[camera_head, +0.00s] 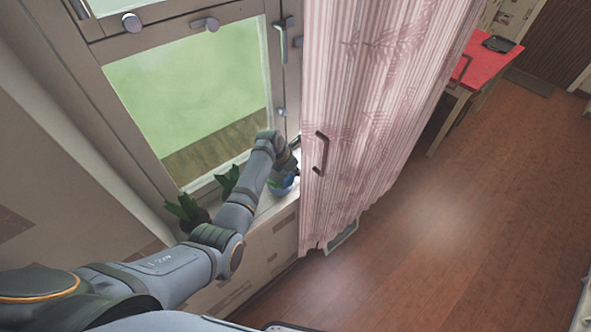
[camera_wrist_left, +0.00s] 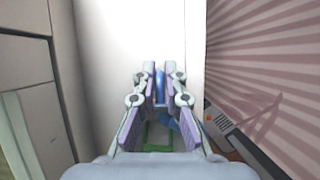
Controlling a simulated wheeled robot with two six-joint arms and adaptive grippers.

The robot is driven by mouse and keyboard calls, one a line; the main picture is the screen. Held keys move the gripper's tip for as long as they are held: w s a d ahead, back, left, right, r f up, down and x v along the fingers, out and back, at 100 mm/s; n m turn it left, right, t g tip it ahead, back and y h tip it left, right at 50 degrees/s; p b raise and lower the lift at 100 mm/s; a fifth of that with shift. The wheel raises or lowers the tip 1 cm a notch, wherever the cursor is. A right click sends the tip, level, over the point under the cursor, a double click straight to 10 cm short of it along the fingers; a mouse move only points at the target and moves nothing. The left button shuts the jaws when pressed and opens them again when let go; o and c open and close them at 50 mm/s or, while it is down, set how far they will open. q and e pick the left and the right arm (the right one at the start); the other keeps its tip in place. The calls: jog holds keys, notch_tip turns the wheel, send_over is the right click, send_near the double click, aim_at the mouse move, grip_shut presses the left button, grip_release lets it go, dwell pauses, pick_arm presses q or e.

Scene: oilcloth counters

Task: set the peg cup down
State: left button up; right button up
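The peg cup (camera_head: 281,187) shows as a small blue shape at the windowsill in the head view, under my left wrist and partly hidden by it. I cannot tell whether its base touches the sill. In the left wrist view a narrow blue part of it (camera_wrist_left: 160,88) stands between the fingertips of my left gripper (camera_wrist_left: 160,94). The two fingers close in on this part from both sides. In the head view my left gripper (camera_head: 290,160) reaches the sill beside the curtain. My right gripper is in neither view.
Potted plants (camera_head: 188,211) stand on the windowsill (camera_head: 264,205) beside my left arm. A pink striped curtain (camera_head: 365,110) hangs close right of the gripper. The window frame (camera_head: 272,60) rises behind. A red table (camera_head: 478,68) is far off across the open wooden floor (camera_head: 440,220).

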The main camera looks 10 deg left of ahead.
pick_arm(q)
jog(key=o, duration=0.3)
jog(key=shift+o, duration=0.2)
jog(key=shift+r, duration=0.1)
jog(key=v, duration=1.2)
jog(key=shift+b, duration=0.35)
